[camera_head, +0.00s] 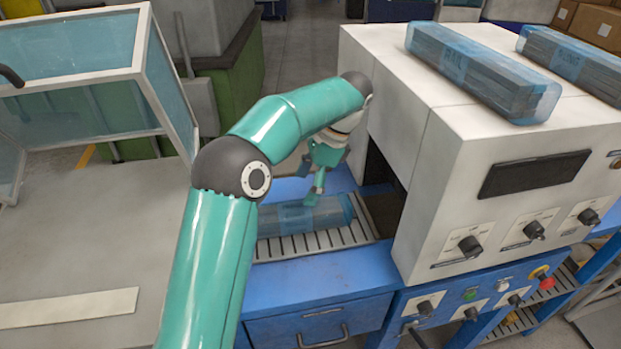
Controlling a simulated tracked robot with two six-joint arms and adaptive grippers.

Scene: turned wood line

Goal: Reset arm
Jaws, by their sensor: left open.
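My left arm comes in from the lower left, bends at the elbow and reaches toward the machine's opening. My left gripper (313,188) is open and points down above a blue wrapped package (300,216). The package lies on the slatted roller bed (315,241) in front of the opening. I cannot tell whether the fingertips touch the package. My forearm hides part of the bed's left side. My right gripper is not in view.
The white machine (440,170) with knobs stands at the right, with two wrapped packs (480,70) (570,62) on top. A glazed guard frame (70,75) and grey table (80,245) are at the left. A blue drawer cabinet (318,290) is below the bed.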

